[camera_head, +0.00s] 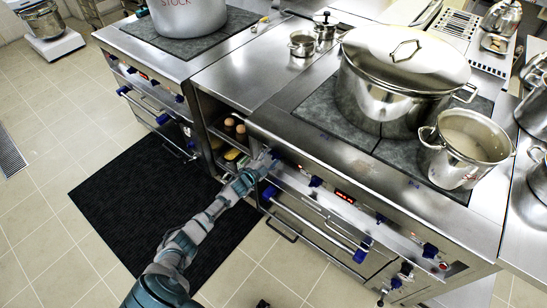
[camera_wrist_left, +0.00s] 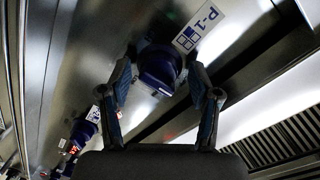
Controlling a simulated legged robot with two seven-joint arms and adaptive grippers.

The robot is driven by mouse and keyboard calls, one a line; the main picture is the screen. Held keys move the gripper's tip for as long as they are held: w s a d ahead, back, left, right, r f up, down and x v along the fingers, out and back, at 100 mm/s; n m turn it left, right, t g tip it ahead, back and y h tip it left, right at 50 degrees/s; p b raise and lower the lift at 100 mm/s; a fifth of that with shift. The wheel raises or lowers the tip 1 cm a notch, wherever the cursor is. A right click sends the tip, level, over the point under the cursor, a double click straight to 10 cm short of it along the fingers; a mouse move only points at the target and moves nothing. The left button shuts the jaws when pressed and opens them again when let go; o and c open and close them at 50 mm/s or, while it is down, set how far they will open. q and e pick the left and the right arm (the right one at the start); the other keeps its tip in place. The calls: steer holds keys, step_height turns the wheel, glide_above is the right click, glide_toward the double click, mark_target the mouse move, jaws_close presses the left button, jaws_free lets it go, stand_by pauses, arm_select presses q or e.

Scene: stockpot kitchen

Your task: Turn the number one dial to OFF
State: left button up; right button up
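The number one dial (camera_wrist_left: 158,68) is a dark blue knob on the steel front panel in the left wrist view, beside a white label marked P-1 (camera_wrist_left: 200,25). My left gripper (camera_wrist_left: 160,72) is open, with one finger on each side of the dial. Small gaps seem to show between the fingers and the knob. In the head view my left gripper (camera_head: 264,163) is at the left end of the right stove's front panel (camera_head: 345,180), where the arm largely hides this dial. The dial's pointer setting is not readable. My right gripper is not in view.
Another blue knob (camera_wrist_left: 83,130) sits beside a red display in the left wrist view. In the head view a large lidded stockpot (camera_head: 375,100) and an open pot (camera_head: 462,150) stand on the right stove. Blue-ended handles (camera_head: 365,245) project below the panel. A black mat (camera_head: 140,205) lies on the floor.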

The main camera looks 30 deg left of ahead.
arm_select(q)
steer(key=shift+s, duration=0.6)
steer(key=s+a, duration=0.1)
steer(key=s, duration=0.9)
steer(key=shift+s+a+r, duration=0.2)
steer(key=shift+s+r, duration=0.1)
steer(key=shift+s, duration=0.05)
steer(key=shift+f, duration=0.1)
